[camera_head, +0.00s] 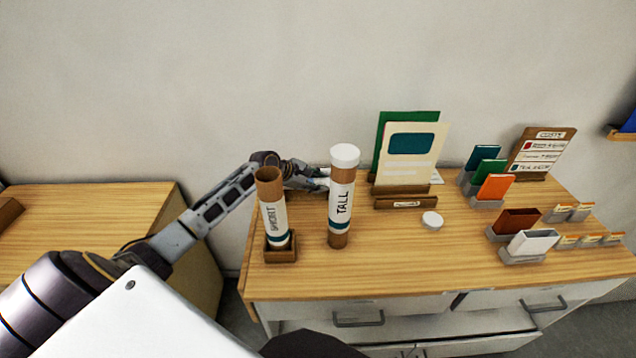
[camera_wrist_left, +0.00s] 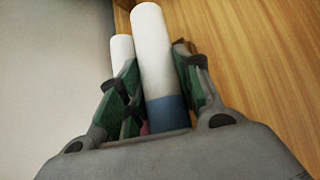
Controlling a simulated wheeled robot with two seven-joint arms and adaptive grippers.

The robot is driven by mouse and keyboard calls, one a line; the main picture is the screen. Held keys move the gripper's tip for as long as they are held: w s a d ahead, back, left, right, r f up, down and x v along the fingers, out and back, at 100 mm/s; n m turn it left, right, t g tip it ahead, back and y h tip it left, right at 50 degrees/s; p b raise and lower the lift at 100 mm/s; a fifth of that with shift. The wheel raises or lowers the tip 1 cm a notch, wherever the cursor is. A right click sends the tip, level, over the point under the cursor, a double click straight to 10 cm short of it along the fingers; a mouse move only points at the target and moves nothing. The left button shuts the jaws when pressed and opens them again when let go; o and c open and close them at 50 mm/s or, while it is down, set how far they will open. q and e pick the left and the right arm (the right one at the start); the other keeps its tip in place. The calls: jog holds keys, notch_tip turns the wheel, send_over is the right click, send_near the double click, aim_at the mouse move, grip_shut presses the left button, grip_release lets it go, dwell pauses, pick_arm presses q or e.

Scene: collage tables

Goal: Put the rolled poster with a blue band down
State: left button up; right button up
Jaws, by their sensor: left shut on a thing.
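The rolled poster with a blue band (camera_wrist_left: 158,50) is a white roll with a blue band near its lower end. My left gripper (camera_wrist_left: 156,62) is shut on it, with green-padded fingers on either side. In the head view my left gripper (camera_head: 318,181) is behind two brown tubes, and the poster is mostly hidden there. The tube marked SHORT (camera_head: 272,205) has an open top and stands in a small wooden holder. The tube marked TALL (camera_head: 341,200) stands upright with a white cap on. Whether the poster touches the table cannot be told.
A second white roll (camera_wrist_left: 122,50) shows beside the held poster. A loose white cap (camera_head: 432,220) lies on the wooden table (camera_head: 390,265). A wooden stand (camera_head: 402,190) with cards and several card holders are to the right. The front middle of the table is clear.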

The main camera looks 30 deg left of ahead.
pick_arm(q)
jog(key=shift+f, duration=0.3)
jog(key=o, duration=0.7)
jog(key=shift+r, duration=0.1)
jog(key=shift+r, duration=0.15)
jog(key=shift+v, duration=6.05)
jog(key=shift+d, duration=0.1)
